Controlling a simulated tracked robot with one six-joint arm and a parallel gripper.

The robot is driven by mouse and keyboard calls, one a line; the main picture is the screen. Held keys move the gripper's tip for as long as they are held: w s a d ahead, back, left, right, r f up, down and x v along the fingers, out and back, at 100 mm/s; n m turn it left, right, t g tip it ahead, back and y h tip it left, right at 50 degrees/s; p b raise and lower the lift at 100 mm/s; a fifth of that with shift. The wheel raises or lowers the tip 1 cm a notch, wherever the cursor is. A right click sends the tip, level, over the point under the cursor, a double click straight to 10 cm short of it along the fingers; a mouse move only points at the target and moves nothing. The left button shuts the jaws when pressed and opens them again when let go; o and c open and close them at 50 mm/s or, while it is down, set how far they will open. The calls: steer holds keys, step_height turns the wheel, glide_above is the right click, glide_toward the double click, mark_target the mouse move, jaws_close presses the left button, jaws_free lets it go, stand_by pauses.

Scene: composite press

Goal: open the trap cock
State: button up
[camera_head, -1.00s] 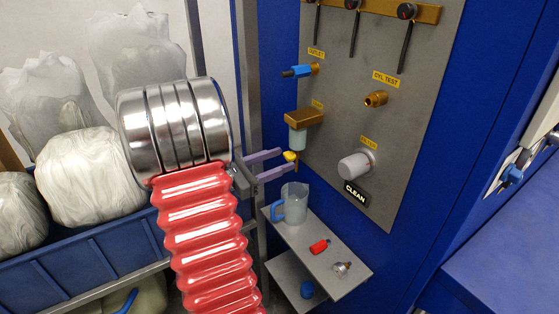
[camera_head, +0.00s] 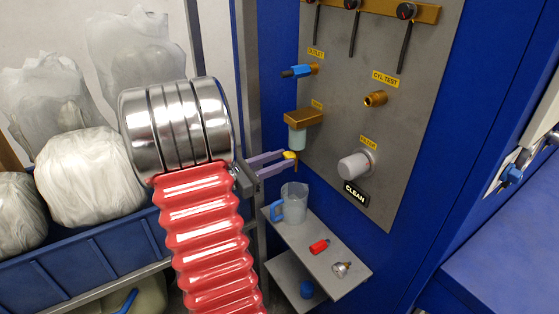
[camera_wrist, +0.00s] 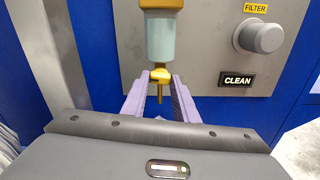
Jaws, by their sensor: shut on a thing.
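The trap cock (camera_head: 290,155) is a small yellow handle with a brass stem below it, under the trap's pale clear bowl (camera_head: 298,138). In the wrist view the cock (camera_wrist: 160,74) sits between the fingertips, its stem pointing down. My gripper (camera_head: 286,161) comes in from the left with its two purple fingers closed in on the cock. In the wrist view my gripper (camera_wrist: 160,83) has a finger on either side of the yellow handle. The exact contact faces are too small to make out.
A jug with a blue handle (camera_head: 294,203) stands on the shelf (camera_head: 322,263) below, with a red part (camera_head: 319,247) and a small metal fitting (camera_head: 341,268). The filter knob (camera_head: 355,166) and CLEAN label (camera_head: 355,193) are to the right. A grey post (camera_head: 247,100) stands left of the panel.

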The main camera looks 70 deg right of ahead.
steer(key=shift+m, duration=0.8)
steer(key=o, duration=1.1)
steer(key=shift+c, duration=0.2)
steer(key=shift+a, duration=0.1)
steer(key=v, duration=1.3)
steer(key=shift+w+a, duration=0.2)
steer(key=shift+w, duration=0.1)
steer(key=shift+c, duration=0.4)
